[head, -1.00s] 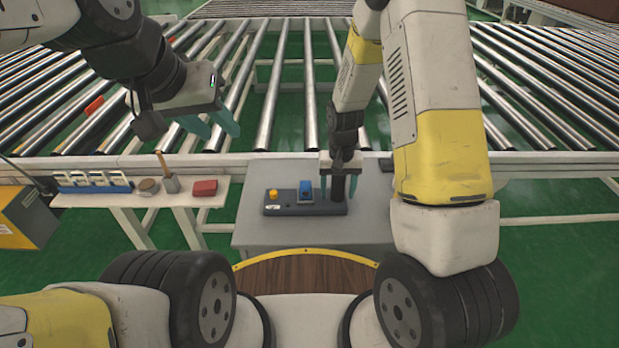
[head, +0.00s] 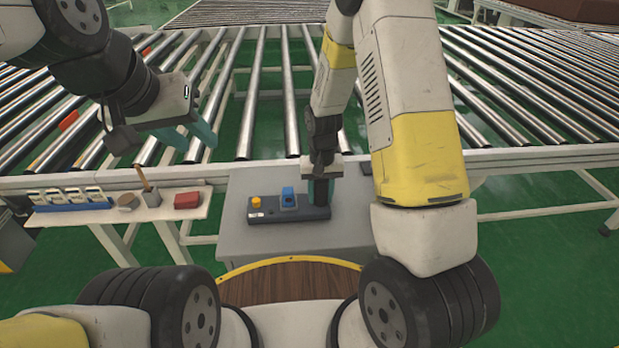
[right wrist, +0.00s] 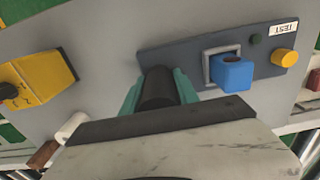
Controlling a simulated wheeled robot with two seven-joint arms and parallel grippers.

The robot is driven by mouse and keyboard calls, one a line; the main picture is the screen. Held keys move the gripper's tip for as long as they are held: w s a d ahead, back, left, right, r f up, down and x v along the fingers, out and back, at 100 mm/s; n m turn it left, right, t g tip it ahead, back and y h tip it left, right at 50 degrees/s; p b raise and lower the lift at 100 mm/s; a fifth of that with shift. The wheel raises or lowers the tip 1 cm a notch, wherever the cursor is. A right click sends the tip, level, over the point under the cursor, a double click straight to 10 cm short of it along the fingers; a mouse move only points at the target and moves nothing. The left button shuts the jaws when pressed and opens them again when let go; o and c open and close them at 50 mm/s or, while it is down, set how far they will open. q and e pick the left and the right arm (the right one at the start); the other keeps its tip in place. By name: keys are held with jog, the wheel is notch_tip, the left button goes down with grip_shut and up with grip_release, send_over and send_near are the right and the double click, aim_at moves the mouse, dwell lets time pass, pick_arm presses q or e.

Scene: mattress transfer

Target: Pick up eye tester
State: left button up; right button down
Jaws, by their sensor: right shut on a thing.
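The eye tester appears to be the long dark box (head: 270,215) on the grey table, with a "TEST" label in the right wrist view (right wrist: 225,80). It has a yellow button (head: 255,202), a blue block (head: 289,198) and an upright black cylinder (right wrist: 158,88) at its right end. My right gripper (head: 321,192) is shut on this cylinder, teal fingers on both sides. The box seems to rest on the table; I cannot tell any gap. My left gripper (head: 207,130) is open and empty, high to the left over the conveyor.
A roller conveyor (head: 247,100) runs behind the grey table (head: 345,240). A white side shelf (head: 100,212) at left holds a blue rack with cards (head: 70,198), a brush-like tool in a cup (head: 150,195) and a red block (head: 188,200). A small dark item (head: 367,168) lies at the table's back.

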aim_at(321, 183)
jog(key=shift+r, duration=1.7)
jog(key=s+a+r, duration=0.1)
jog(key=s+a, duration=0.1)
jog(key=s, duration=1.3)
jog(key=shift+s+a+r, duration=0.15)
jog(key=shift+s+a, duration=0.25)
jog(key=shift+w+d, duration=0.45)
jog(key=shift+w, duration=2.2)
jog(key=shift+w+d, duration=0.5)
jog(key=shift+w, duration=2.15)
jog(key=shift+w+d, duration=0.45)
jog(key=shift+w, duration=2.2)
jog(key=shift+f, duration=2.45)
pick_arm(q)
jog(key=shift+c, duration=0.5)
